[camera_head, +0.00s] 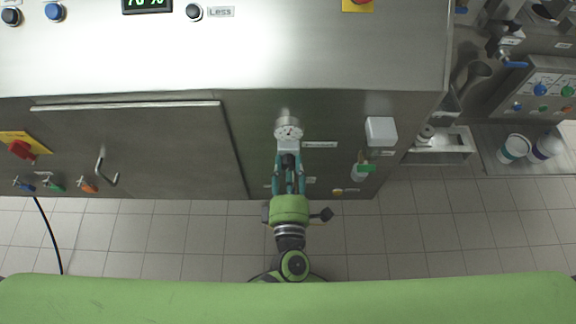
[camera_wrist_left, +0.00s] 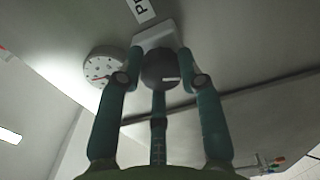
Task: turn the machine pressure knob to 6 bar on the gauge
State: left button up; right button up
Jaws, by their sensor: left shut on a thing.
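The pressure knob (camera_wrist_left: 160,67) is dark and round with a short white mark, on a pale block (camera_wrist_left: 158,37) on the machine's front. My left gripper (camera_head: 289,168) is shut on the knob, with green fingers on both sides of it and one below in the left wrist view. In the head view the gripper mostly hides the knob. The round white pressure gauge (camera_head: 288,131) is just above the gripper in the head view. It also shows left of the knob in the wrist view (camera_wrist_left: 102,66), with a red needle; its scale is too small to read. My right gripper is not in view.
A white box (camera_head: 381,131) and a green-handled valve (camera_head: 366,168) are on the panel to the right. A door with a handle (camera_head: 106,171) and a red switch (camera_head: 20,149) are at left.

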pick_arm(q)
jog(key=shift+d+r, duration=0.2)
jog(key=shift+d, duration=0.1)
jog(key=o, duration=1.1)
jog(key=shift+o, duration=0.2)
jog(key=shift+d+f, duration=0.1)
jog(key=shift+f, duration=0.05)
jog(key=shift+s+a+f, duration=0.1)
jog(key=shift+s+a, duration=0.1)
jog(key=shift+s, duration=0.05)
jog(key=s, duration=1.1)
jog(key=shift+s, duration=0.2)
jog(key=shift+d, duration=0.1)
